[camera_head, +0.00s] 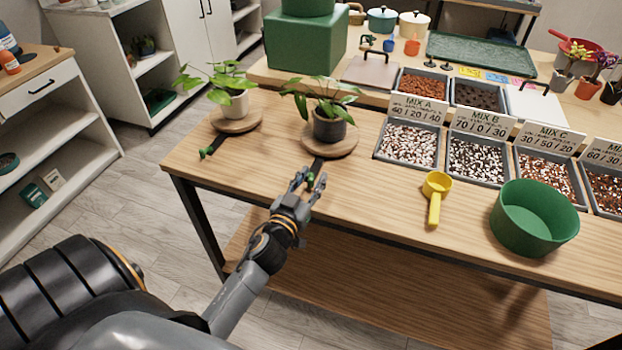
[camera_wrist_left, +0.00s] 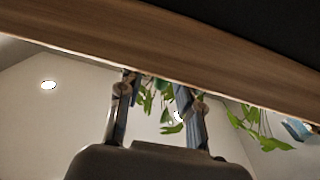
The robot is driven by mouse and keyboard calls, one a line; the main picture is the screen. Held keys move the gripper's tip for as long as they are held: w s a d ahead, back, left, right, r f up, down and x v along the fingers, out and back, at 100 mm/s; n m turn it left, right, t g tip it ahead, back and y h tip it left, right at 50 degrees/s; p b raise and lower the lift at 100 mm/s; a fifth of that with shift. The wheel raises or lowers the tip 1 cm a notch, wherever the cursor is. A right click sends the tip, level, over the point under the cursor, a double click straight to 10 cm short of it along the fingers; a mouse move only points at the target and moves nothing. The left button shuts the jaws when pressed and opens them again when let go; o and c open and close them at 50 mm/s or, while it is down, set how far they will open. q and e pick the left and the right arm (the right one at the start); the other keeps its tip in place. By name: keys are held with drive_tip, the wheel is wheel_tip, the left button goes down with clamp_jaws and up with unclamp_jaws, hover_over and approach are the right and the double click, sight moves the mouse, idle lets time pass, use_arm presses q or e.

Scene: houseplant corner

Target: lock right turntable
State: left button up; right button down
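The right turntable (camera_head: 341,147) is a round wooden disc bearing a leafy plant in a dark pot (camera_head: 329,126). A dark lever (camera_head: 317,165) runs from it towards the table's front edge and ends in a green knob (camera_head: 310,180). My left gripper (camera_head: 309,181) is at this knob, its fingers apart on either side of it. I cannot tell whether they touch it. The left wrist view shows the spread fingers (camera_wrist_left: 162,88) beneath a wooden edge, with leaves beyond; the knob is not clear there. My right gripper is not in view.
The left turntable (camera_head: 250,124) holds a plant in a white pot and has its own green-knobbed lever (camera_head: 206,152). A yellow scoop (camera_head: 435,197), a green bowl (camera_head: 534,218) and several mix trays (camera_head: 408,145) stand to the right. The table's front-left corner is clear.

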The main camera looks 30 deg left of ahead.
use_arm(q)
clamp_jaws()
drive_tip(key=h+p, duration=0.1)
drive_tip(key=m+h+p, duration=0.1)
drive_tip(key=shift+s+a+r+m+h, duration=0.15)
drive_tip(key=shift+a+r+m+h, duration=0.05)
drive_tip(key=shift+a+m+h, duration=0.1)
drive_tip(key=shift+s+a+f+m+h+p, duration=0.1)
drive_tip(key=shift+f+m+h+p, duration=0.1)
drive_tip(key=shift+m+h+p, duration=0.55)
unclamp_jaws()
